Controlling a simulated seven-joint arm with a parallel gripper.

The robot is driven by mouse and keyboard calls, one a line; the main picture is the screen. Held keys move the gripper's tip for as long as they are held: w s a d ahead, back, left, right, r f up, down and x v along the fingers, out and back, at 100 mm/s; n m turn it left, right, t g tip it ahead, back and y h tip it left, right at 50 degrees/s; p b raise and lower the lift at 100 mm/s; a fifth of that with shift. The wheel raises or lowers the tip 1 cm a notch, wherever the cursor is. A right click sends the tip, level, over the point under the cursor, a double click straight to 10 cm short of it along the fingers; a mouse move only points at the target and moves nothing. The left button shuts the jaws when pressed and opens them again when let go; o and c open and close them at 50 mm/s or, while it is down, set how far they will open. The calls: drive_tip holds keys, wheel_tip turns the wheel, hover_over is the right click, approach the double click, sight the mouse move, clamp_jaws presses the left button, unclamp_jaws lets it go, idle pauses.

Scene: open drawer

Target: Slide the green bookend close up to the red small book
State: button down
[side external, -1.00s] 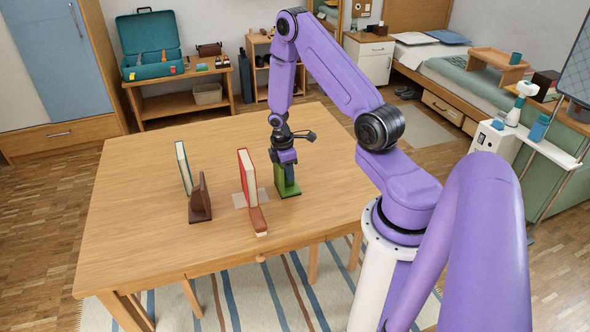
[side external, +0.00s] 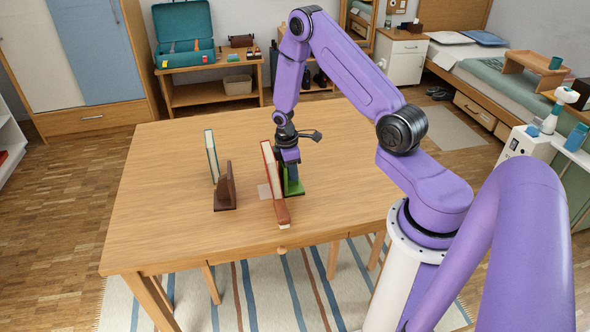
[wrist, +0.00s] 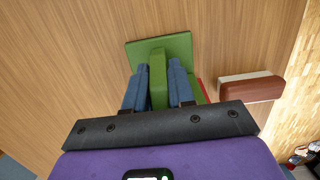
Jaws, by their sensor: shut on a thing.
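The green bookend (side external: 293,187) stands on the table, just right of the standing red book (side external: 270,168) in the side view. My gripper (side external: 291,165) points down and is shut on the bookend's upright. In the wrist view its blue fingers (wrist: 158,88) flank the green upright, and the bookend's flat base (wrist: 178,45) shows beyond. A thin red sliver of the book (wrist: 202,91) shows beside the right finger. The book partly hides the bookend in the side view, so I cannot tell whether they touch.
A red-brown block with a pale side (side external: 282,212) lies in front of the red book. A brown bookend (side external: 225,190) and a blue-edged book (side external: 211,155) stand further left. The table's left side (side external: 160,200) is clear.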

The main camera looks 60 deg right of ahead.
drive_tip(key=c, duration=0.9)
unclamp_jaws()
drive_tip(key=shift+r, duration=0.1)
drive_tip(key=r, duration=0.5)
drive_tip(key=w+a+r, duration=0.1)
drive_tip(key=r, duration=1.1)
drive_tip(key=shift+w+a, duration=0.25)
drive_tip(key=shift+a+r, duration=0.1)
drive_tip(key=s+a+r+n+t, duration=0.1)
drive_tip(key=s+a+r, duration=0.25)
drive_tip(key=a, duration=0.45)
drive_tip(key=s+a+r+n, duration=0.15)
drive_tip(key=s+a, duration=0.25)
drive_tip(key=a, duration=0.4)
drive_tip(key=shift+n+y, duration=0.55)
drive_tip(key=shift+y, duration=0.15)
drive_tip(key=s+a+r, duration=0.1)
drive_tip(key=s, duration=0.5)
drive_tip(key=s+a+r, duration=0.1)
drive_tip(key=s+a, duration=0.1)
drive_tip(key=s, duration=0.5)
drive_tip(key=s+a+r, duration=0.1)
drive_tip(key=s+a, duration=0.1)
drive_tip(key=s, duration=0.4)
drive_tip(key=shift+s+r, duration=0.2)
drive_tip(key=shift+s, duration=0.2)
